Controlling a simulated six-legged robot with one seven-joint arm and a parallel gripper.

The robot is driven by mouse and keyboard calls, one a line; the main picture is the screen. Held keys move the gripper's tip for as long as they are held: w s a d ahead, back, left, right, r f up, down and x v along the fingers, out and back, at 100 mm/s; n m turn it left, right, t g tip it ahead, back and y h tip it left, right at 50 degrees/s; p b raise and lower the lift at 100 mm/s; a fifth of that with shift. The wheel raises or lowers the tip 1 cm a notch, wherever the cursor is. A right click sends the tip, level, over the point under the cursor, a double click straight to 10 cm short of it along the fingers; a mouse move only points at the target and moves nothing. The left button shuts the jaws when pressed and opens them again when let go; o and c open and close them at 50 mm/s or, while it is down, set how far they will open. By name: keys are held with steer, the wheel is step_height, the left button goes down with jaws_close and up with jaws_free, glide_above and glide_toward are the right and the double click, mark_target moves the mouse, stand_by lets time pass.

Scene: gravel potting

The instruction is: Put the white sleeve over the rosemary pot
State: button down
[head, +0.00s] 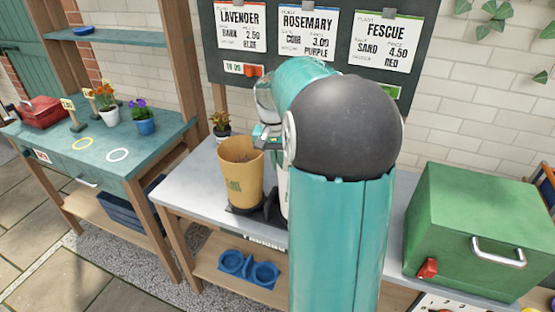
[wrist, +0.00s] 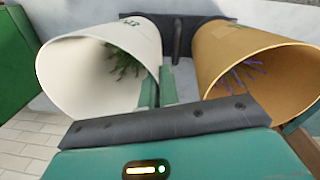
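In the wrist view the white sleeve (wrist: 85,65) is at the left, its wide mouth facing the camera. Dark green sprigs (wrist: 125,62) show inside it; the pot they grow from is hidden. My gripper (wrist: 159,88) has its two green fingers close together at the sleeve's right rim, with the sleeve's wall between them. In the head view my arm hides most of the white sleeve; only a pale strip (head: 283,190) shows. My gripper (head: 267,138) is partly hidden there, above the sleeves.
A tan sleeve (head: 240,172) stands just left of the white one, around purple sprigs (wrist: 245,75). A black holder (wrist: 180,30) lies behind both. A green box (head: 470,225) is at the right. Flower pots stand on the teal table (head: 75,158). Price signs hang behind.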

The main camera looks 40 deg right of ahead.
steer(key=c, duration=1.6)
jaws_free()
steer(key=shift+r, duration=0.1)
steer(key=r, duration=1.3)
steer(key=shift+w+a+r, duration=0.3)
steer(key=shift+w+a, duration=0.05)
steer(key=s+a+n+t, duration=0.2)
steer(key=s+a+n, duration=0.1)
steer(key=a, duration=0.6)
steer(key=s+a+n+t, duration=0.1)
steer(key=s+a+n, duration=0.15)
steer(key=a, duration=0.55)
steer(key=s+a+f+n+t, duration=0.1)
steer(key=s+a+f, duration=0.1)
steer(key=s+a, duration=0.1)
steer(key=s+a+f+n+t, duration=0.1)
steer(key=s+a+f+n, duration=0.1)
steer(key=s+a, duration=0.1)
steer(key=s+a+f+n+t, duration=0.1)
steer(key=s+a+f, duration=0.2)
steer(key=s+a, duration=0.1)
steer(key=shift+a+y, duration=0.3)
steer(key=shift+a, duration=0.05)
